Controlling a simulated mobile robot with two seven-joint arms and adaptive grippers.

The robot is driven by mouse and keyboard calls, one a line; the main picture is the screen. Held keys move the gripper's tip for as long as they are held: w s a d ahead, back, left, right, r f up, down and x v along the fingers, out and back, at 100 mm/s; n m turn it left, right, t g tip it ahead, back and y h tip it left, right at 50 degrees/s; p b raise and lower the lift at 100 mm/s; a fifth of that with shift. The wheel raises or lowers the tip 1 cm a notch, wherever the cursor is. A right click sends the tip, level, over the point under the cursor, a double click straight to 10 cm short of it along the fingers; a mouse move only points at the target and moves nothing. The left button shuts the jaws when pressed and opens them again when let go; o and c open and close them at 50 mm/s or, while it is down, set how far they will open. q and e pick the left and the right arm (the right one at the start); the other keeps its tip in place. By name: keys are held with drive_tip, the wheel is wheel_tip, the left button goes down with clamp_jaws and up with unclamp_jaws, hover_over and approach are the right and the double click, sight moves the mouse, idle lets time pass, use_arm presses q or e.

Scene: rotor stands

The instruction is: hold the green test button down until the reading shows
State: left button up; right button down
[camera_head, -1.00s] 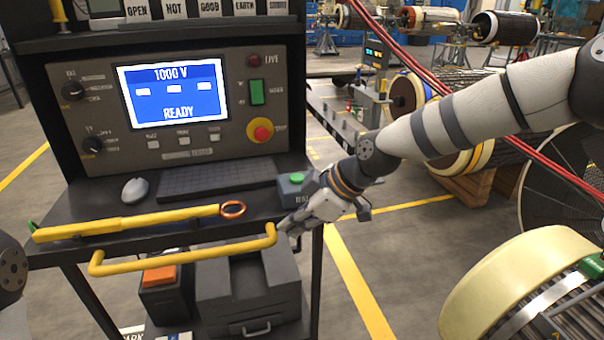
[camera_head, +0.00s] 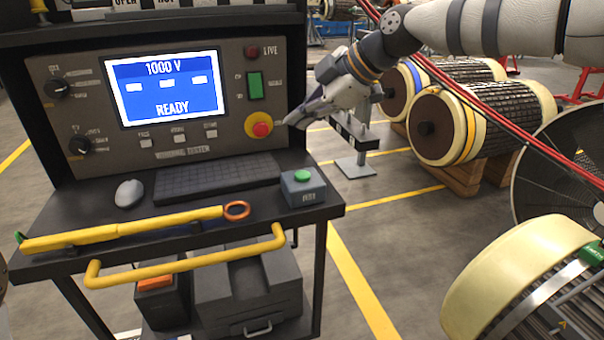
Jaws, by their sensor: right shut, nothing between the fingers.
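The green test button (camera_head: 302,176) sits on top of a small grey box (camera_head: 304,192) at the right end of the cart's shelf. Nothing touches it and it is in full view. The tester's screen (camera_head: 171,88) is lit blue and reads "1000 V" and "READY". My right gripper (camera_head: 291,122) is shut and empty. It is above the button box in the picture, close to the red emergency knob (camera_head: 259,124) on its yellow base; I cannot tell whether it touches the panel. My left gripper is out of view.
A keyboard (camera_head: 217,177), a mouse (camera_head: 129,193) and a yellow stick with an orange ring (camera_head: 237,210) lie on the shelf. A yellow handle rail (camera_head: 190,264) runs along the front. Rotors (camera_head: 445,130) stand behind at right, with red cables crossing.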

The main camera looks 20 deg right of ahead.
sight(301, 176)
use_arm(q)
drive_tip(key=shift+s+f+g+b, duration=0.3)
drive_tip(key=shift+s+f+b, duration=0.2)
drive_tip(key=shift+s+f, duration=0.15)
use_arm(e)
drive_tip(key=shift+f, duration=4.4)
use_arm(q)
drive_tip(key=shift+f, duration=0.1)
use_arm(e)
drive_tip(key=shift+f, duration=0.45)
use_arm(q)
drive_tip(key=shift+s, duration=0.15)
use_arm(e)
drive_tip(key=shift+f, duration=0.45)
idle(1.2)
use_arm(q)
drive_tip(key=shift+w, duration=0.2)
use_arm(e)
drive_tip(key=shift+r, duration=0.9)
